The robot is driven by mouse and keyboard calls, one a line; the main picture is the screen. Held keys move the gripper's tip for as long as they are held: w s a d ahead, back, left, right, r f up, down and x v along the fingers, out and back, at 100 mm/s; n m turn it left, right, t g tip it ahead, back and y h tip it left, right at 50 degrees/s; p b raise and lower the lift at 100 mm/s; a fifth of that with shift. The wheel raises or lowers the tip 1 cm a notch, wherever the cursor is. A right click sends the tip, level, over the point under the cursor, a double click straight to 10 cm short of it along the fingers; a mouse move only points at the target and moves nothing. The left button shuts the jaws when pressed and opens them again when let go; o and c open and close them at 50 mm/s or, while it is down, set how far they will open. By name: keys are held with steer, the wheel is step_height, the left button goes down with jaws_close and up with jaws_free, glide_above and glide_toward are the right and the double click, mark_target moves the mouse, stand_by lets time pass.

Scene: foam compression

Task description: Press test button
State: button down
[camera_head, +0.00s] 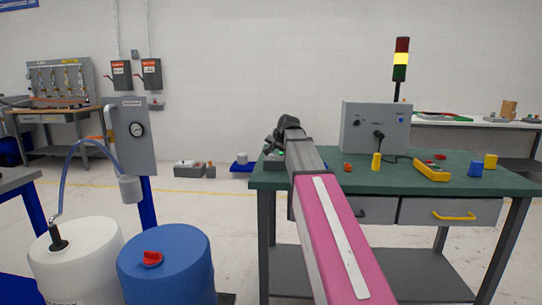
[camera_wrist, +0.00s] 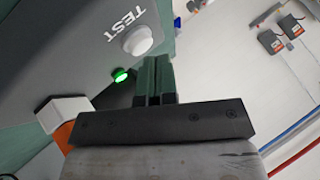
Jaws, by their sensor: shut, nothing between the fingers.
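The white round test button (camera_wrist: 137,41) shows in the wrist view on a dark grey panel (camera_wrist: 75,45), below the printed word TEST. A small green light (camera_wrist: 121,75) glows on the panel near the button. In the head view my gripper (camera_head: 274,158) is at the left end of the green table (camera_head: 400,178), and the arm hides most of what is there.
A grey control box (camera_head: 360,142) stands on the table, with a signal tower (camera_head: 401,60) lit yellow. A yellow handheld unit (camera_head: 432,170) and blue (camera_head: 475,169) and yellow (camera_head: 490,161) blocks lie right. White (camera_head: 80,270) and blue (camera_head: 168,270) drums stand left.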

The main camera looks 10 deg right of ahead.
steer(key=shift+r, duration=3)
